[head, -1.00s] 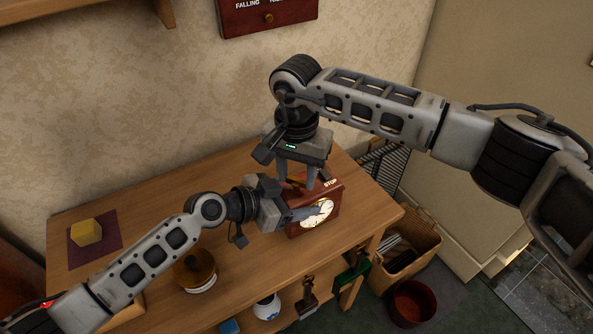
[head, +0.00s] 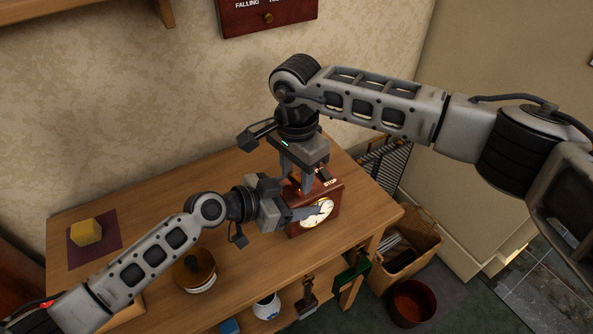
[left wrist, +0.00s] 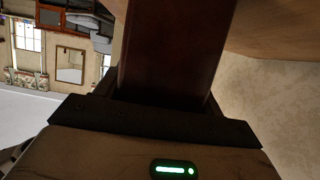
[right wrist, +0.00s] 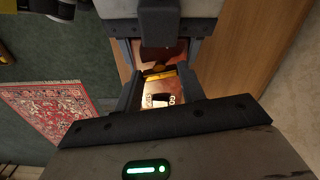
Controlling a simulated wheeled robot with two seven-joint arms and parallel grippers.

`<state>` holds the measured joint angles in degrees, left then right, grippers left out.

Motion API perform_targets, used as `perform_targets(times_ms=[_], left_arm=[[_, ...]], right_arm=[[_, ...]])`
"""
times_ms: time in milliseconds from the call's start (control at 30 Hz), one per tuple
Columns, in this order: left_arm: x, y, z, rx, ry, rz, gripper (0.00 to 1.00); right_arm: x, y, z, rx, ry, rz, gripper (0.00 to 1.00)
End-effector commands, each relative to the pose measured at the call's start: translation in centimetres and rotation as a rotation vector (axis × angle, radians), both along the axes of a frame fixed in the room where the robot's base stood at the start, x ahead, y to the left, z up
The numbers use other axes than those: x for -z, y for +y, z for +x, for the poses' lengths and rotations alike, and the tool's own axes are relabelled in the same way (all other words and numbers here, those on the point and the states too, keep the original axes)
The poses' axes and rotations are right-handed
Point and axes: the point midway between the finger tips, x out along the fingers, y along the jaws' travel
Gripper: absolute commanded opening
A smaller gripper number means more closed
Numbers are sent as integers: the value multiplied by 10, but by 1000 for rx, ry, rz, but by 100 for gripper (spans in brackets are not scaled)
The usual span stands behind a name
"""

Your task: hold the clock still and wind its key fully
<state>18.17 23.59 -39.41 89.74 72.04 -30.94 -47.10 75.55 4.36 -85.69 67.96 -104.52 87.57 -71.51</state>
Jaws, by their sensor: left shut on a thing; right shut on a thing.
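The clock (head: 331,204) is a dark red-brown wooden case with a white, brass-rimmed dial, standing upright near the table's right end. My left gripper (head: 300,213) is shut on the clock's case from the left, covering part of its front. The case fills the space between the jaws in the left wrist view (left wrist: 168,50). My right gripper (head: 298,186) points down over the clock's top, shut on the key. The brass key (right wrist: 158,75) shows as a bar between its fingers in the right wrist view, above a plate with lettering. "STOP" is readable on the clock's top.
The wooden table (head: 150,215) also bears a yellow block (head: 86,232) on a dark mat and a round brown-lidded jar (head: 195,270). A wicker basket (head: 408,250) and a red bin (head: 412,302) stand on the floor at right. A red wall box (head: 268,15) hangs above.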

Motion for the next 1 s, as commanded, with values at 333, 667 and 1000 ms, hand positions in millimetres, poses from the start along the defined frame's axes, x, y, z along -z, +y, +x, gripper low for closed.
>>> perform_targets(times_ms=[333,667,1000], left_arm=[[1,0,-1,1,2,1,31],[1,0,-1,0,3,0,31],[1,0,-1,0,3,1,31]], right_arm=[[-2,1,0,184,-2,5,17],[-2,2,1,233,-2,6,17],[-2,2,1,233,-2,6,51]])
